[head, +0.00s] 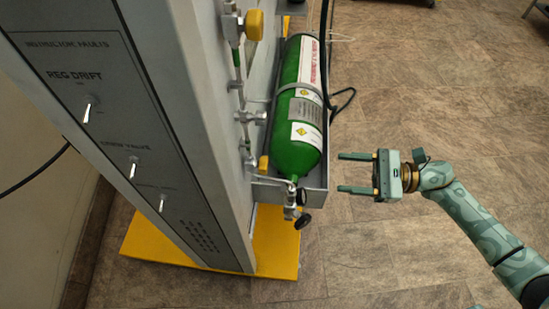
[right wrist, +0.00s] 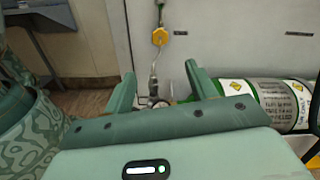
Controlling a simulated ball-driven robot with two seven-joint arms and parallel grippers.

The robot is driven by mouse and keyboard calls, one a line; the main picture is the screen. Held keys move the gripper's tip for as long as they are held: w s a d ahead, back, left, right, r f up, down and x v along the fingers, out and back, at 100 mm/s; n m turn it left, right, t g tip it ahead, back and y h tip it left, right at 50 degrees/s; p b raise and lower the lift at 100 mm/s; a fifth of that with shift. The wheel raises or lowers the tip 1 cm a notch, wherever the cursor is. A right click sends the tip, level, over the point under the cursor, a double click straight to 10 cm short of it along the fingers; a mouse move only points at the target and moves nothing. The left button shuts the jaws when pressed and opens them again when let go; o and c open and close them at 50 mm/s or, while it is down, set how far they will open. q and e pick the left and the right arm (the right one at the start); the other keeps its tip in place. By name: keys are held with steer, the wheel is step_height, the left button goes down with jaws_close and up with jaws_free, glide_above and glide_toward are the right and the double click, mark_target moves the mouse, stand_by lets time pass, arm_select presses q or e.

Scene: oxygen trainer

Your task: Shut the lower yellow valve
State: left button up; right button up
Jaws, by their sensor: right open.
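The lower yellow valve (head: 263,164) is a small yellow piece on the side of the tall grey cabinet, left of the green cylinder's near end. A larger yellow knob (head: 254,24) sits higher on the same side. The right wrist view shows one yellow handle (right wrist: 160,37) on a pipe against the pale panel; I cannot tell which of the two it is. My right gripper (head: 345,172) is open and empty, right of the cylinder and apart from it, with its fingers pointing left. My left gripper is not in view.
The green cylinder (head: 298,145) lies in a grey tray (head: 316,182), between my right gripper and the lower valve. A metal fitting with a black knob (head: 303,221) sticks out at its near end. A yellow base (head: 275,245) is below.

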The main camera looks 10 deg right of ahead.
mark_target(263, 165)
steer(key=x, duration=1.6)
steer(key=shift+a+f+b, duration=0.15)
steer(key=shift+a+b, duration=0.15)
steer(key=shift+b, duration=0.05)
steer(key=c, duration=1)
